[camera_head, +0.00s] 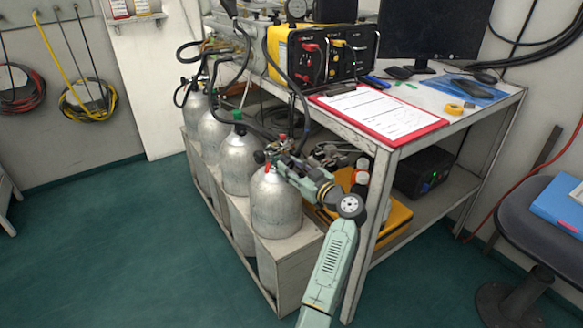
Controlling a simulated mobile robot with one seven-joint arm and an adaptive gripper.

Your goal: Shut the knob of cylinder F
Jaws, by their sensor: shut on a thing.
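Several silver cylinders stand in a row; no letter is readable on them, so I cannot confirm from a label which is cylinder F. The nearest cylinder (276,208) is upright, with its valve at the top. My gripper (274,158) reaches in from the right and is shut at this valve, on what appears to be its knob. The knob is small and mostly hidden by my fingers and the valve parts. Small red parts show beside the fingertips. The second cylinder (236,166) has a green knob (237,115) on top.
A grey rack (243,262) holds the cylinders. Black hoses run from the valves to a yellow panel box (282,50) on the bench. A red clipboard (376,112) lies at the bench's near edge, above my arm. Open floor (130,250) lies left.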

